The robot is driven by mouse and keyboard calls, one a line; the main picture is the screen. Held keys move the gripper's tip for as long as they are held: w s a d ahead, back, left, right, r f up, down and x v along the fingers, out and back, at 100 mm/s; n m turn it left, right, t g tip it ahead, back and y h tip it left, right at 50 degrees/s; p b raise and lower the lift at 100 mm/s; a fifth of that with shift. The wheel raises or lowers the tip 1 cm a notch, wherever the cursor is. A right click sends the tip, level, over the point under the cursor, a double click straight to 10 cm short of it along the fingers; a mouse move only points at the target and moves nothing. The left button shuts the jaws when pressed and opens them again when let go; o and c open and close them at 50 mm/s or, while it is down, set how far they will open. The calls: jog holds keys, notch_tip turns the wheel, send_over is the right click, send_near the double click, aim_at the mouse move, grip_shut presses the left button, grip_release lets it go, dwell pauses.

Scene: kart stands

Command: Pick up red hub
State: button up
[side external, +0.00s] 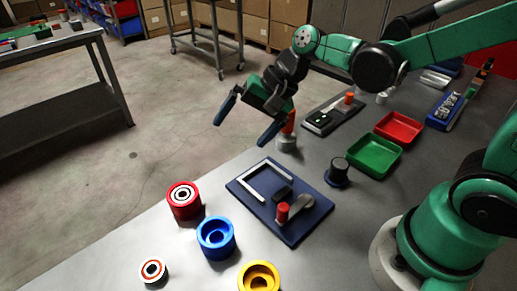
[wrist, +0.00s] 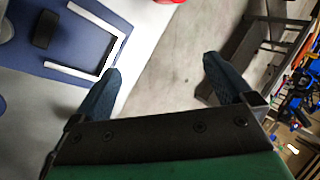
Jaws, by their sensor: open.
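The red hub (side external: 184,200) is a red cylinder with a white and black ringed top. It stands upright on the grey table near its far-left edge, left of the dark blue plate (side external: 302,224). My gripper (side external: 240,132) is open and empty, well above the table edge and up and right of the hub. In the wrist view its fingers (wrist: 162,66) are spread with nothing between them. A red thing is cut off at the top edge there; I cannot tell for sure that it is the hub.
A blue hub (side external: 216,238), a yellow hub (side external: 259,277) and a small white and red ring (side external: 153,270) stand near the red hub. The plate carries a white bracket (side external: 262,181) and a red knob (side external: 282,212). Green (side external: 374,156) and red (side external: 398,128) trays lie farther right.

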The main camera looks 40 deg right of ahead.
aim_at(179, 202)
jog(key=w+a+f+m+g+y, duration=0.1)
jog(key=a+f+m+y, duration=0.1)
jog(key=f+m, duration=0.1)
jog(key=w+a+f+m+g+y, duration=0.1)
jog(key=a+f+m+y, duration=0.1)
jog(key=a+m+y, duration=0.1)
jog(key=w+a+f+m+g+y, duration=0.1)
jog(key=a+f+m+g+y, duration=0.1)
jog(key=a+f+m, duration=0.1)
jog(key=shift+w+a+f+y, duration=0.1)
jog(key=shift+w+f+y, duration=0.15)
jog(key=shift+f+y, duration=0.1)
jog(key=shift+s+a+f+m+y, duration=0.25)
jog(key=shift+f+m, duration=0.15)
jog(key=shift+f, duration=0.1)
jog(key=shift+x, duration=2.8)
jog(key=shift+s, duration=0.1)
grip_shut()
jog(key=shift+r, duration=0.1)
